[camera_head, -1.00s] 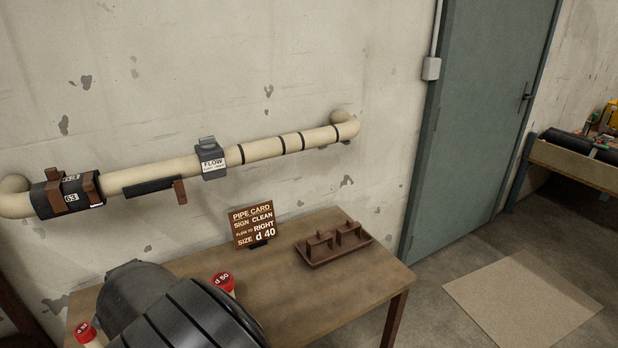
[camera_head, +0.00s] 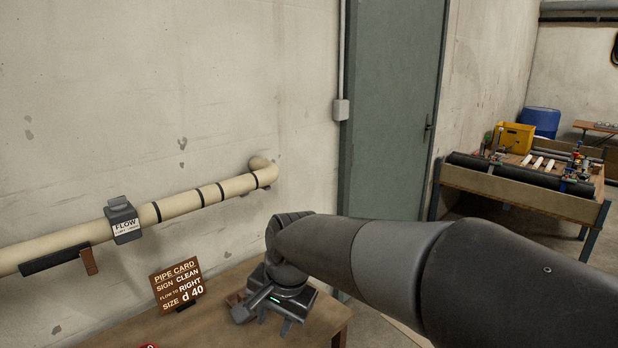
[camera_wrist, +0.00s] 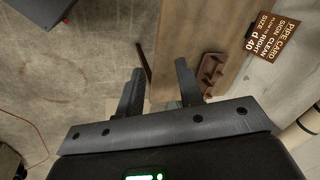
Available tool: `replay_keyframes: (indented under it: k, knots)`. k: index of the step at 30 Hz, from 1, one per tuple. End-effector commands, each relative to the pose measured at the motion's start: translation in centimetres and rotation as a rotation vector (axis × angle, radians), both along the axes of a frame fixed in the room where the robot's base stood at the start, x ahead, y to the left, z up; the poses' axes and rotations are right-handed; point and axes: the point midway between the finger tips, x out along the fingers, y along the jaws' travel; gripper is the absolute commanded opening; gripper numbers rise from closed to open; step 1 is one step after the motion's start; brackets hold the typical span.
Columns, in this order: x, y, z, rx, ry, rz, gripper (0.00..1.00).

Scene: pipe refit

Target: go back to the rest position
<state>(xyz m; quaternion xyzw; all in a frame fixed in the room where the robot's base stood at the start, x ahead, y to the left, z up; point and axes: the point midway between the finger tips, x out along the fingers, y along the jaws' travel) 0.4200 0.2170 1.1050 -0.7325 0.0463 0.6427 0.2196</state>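My gripper (camera_wrist: 160,88) shows in the wrist view with its two fingers apart and nothing between them. It points down over the table's edge and the floor. In the head view my gripper (camera_head: 270,312) is above the right end of the wooden table (camera_head: 225,318), and my arm reaches in from the right. The arm and gripper hide most of the brown tray there; the tray (camera_wrist: 207,74) shows in the wrist view, to the right of the fingers.
A cream pipe (camera_head: 187,202) runs along the wall with a grey FLOW box (camera_head: 122,218) on it. A pipe card (camera_head: 178,285) stands on the table. A green door (camera_head: 385,120) is behind my arm. A workbench (camera_head: 520,185) stands at the right. Bare floor (camera_wrist: 95,80) lies beside the table.

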Motion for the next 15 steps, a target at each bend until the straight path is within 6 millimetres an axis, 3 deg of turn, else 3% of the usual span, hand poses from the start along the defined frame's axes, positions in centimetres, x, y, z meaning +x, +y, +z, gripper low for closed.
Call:
replay_keyframes:
  k: [1,6,15]
  knots:
    - [-0.5,-2.5,0.8,-0.001,-0.033,0.013,0.34]
    - [-3.0,-9.1,2.3,-0.042,-0.137,0.094,0.34]
    - [-9.1,-18.1,2.6,-0.199,-0.296,0.226,0.34]
